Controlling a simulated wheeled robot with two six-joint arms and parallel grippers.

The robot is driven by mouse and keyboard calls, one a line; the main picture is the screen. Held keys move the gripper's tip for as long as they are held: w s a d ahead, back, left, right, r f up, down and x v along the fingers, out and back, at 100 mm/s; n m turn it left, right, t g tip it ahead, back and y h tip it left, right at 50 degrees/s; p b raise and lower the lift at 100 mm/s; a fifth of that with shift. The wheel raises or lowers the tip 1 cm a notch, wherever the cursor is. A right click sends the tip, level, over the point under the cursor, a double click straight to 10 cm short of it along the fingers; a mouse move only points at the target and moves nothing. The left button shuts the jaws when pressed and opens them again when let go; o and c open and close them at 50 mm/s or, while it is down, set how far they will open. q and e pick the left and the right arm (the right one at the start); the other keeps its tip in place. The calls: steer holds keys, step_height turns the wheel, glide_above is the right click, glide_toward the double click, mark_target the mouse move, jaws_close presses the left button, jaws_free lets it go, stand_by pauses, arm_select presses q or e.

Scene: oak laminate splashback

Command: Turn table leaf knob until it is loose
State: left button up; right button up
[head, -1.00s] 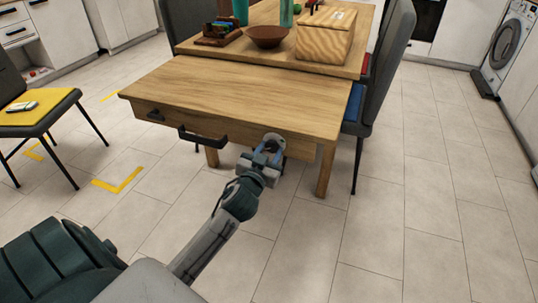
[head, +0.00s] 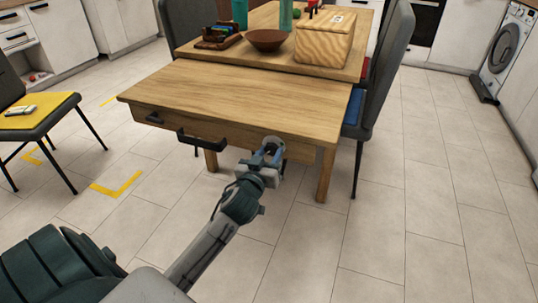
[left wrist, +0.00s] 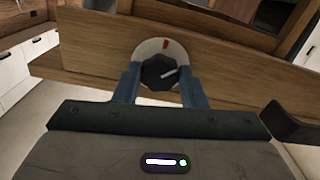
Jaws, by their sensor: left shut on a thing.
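The table leaf knob (left wrist: 158,73) is dark and many-sided with a white line, which points right and slightly up in the left wrist view. It sits on a round pale plate (left wrist: 145,50) with a red mark near its top, fixed to the wooden front edge of the leaf. My left gripper (head: 271,151) is at this front edge, right of the black handle. It is shut on the knob, with one blue-grey finger on each side in the left wrist view (left wrist: 160,85). In the head view the gripper mostly hides the knob. My right gripper is not in view.
A black bar handle (head: 201,140) sticks out left of my gripper, with a smaller handle (head: 154,118) farther left. The leaf top (head: 235,92) is bare. A wooden box (head: 323,42) and bowl (head: 267,40) stand behind. Chairs flank the table; floor at right is clear.

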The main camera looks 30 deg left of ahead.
arm_select(q)
steer(key=o, duration=1)
steer(key=shift+s, duration=0.1)
steer(key=v, duration=1)
steer(key=shift+s+d, duration=0.2)
steer(key=shift+s, duration=0.05)
steer(key=shift+w, duration=0.1)
